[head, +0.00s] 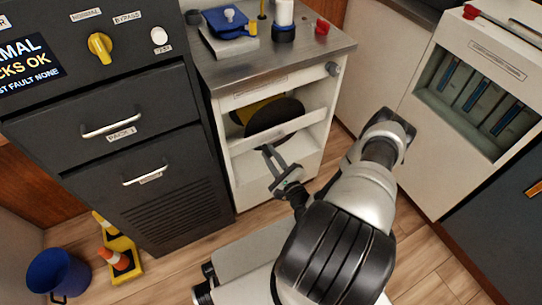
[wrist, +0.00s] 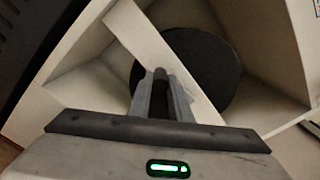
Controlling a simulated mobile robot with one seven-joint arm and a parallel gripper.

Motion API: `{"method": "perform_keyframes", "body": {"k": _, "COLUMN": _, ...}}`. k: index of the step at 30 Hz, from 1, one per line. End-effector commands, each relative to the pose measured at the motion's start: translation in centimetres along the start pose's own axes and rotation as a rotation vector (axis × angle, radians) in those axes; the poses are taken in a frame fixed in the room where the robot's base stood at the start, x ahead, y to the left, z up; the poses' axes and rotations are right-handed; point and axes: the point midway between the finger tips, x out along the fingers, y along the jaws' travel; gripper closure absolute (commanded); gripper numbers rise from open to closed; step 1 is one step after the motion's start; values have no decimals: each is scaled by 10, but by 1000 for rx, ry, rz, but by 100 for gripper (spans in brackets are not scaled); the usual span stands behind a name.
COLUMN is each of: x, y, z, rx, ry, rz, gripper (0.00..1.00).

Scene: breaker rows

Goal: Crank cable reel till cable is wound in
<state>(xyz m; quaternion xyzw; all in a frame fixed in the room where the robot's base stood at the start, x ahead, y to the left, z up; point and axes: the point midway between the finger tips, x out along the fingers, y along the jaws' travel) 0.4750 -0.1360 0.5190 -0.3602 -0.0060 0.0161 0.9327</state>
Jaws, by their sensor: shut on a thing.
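The cable reel (head: 274,114) sits in the open bay of the white cabinet, a black round flange with yellow (head: 252,108) showing behind it in the head view. In the wrist view the flange (wrist: 205,60) fills the bay behind a slanting white front bar. My gripper (head: 268,153) reaches the bay from below and in front. Its fingers (wrist: 161,92) are closed around a dark, rod-like crank handle (wrist: 160,82) in front of the reel. Most of the handle is hidden between the fingers, and the cable's free end cannot be made out.
A metal worktop (head: 290,57) above the bay carries a blue device (head: 228,22), a white cylinder and red items. A dark panel cabinet (head: 150,190) stands close at left.

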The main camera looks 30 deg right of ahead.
Motion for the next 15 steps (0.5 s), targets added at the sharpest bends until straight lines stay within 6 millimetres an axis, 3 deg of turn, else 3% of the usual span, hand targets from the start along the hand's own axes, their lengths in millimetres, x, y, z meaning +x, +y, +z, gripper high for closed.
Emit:
{"method": "perform_keyframes", "body": {"k": 12, "x": -1, "y": -2, "z": 0, "rx": 2, "ry": 1, "rz": -3, "gripper": 100}}
{"method": "perform_keyframes", "body": {"k": 13, "x": -1, "y": -2, "z": 0, "rx": 2, "ry": 1, "rz": -3, "gripper": 81}}
{"method": "perform_keyframes", "body": {"k": 15, "x": -1, "y": -2, "z": 0, "rx": 2, "ry": 1, "rz": -2, "gripper": 69}}
